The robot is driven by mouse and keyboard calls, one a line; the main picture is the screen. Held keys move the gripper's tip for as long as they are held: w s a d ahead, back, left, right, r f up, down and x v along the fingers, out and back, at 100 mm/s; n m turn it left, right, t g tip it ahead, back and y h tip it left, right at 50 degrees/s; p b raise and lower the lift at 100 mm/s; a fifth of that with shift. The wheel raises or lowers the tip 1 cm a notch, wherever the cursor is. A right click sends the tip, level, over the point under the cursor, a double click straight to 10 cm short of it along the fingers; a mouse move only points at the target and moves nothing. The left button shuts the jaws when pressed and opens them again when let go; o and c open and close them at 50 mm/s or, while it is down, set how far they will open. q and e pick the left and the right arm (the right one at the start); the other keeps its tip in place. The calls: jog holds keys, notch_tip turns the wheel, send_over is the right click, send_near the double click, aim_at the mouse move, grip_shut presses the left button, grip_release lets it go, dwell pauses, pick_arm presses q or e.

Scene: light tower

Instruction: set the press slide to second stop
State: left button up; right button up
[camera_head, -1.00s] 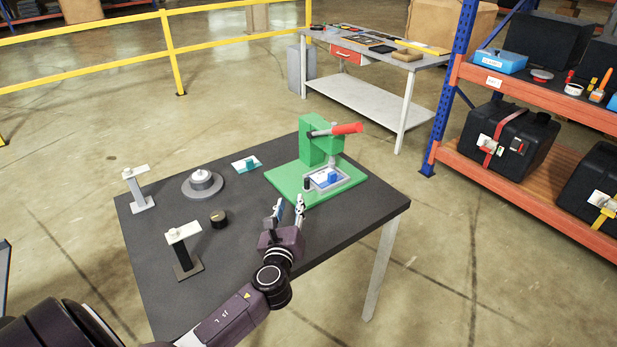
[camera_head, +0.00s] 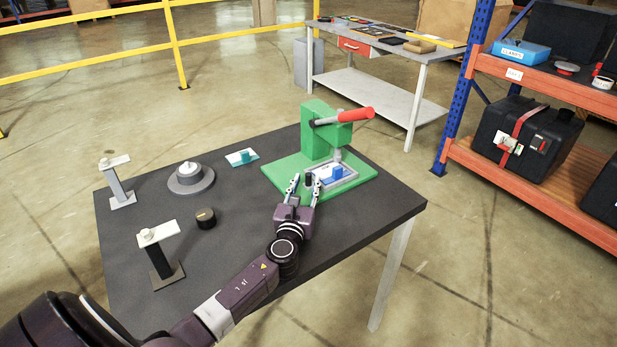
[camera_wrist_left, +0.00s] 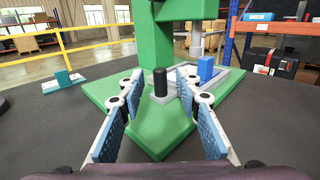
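The green press (camera_head: 319,138) stands on its green base (camera_head: 290,183) at the right of the dark table, with a red-handled lever (camera_head: 345,116). At its foot is a grey frame (camera_head: 348,181) holding a blue block (camera_head: 331,174). A small black knob (camera_head: 309,179) stands upright at the frame's near left corner. In the left wrist view the knob (camera_wrist_left: 160,84) sits between the spread fingers, and the blue block (camera_wrist_left: 206,69) is behind the right finger. My left gripper (camera_head: 302,181) is open around the knob, with no visible contact. My right gripper is not in view.
On the table (camera_head: 240,262) are a grey round dial (camera_head: 190,178), a black knob (camera_head: 205,218), a teal piece on a white plate (camera_head: 242,157) and two T-shaped stands (camera_head: 118,183). An orange-blue shelf (camera_head: 540,90) stands right. The table's front right is clear.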

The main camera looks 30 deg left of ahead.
aim_at(308, 179)
pick_arm(q)
jog(key=shift+x, duration=1.9)
jog(key=shift+f, duration=0.1)
grip_shut()
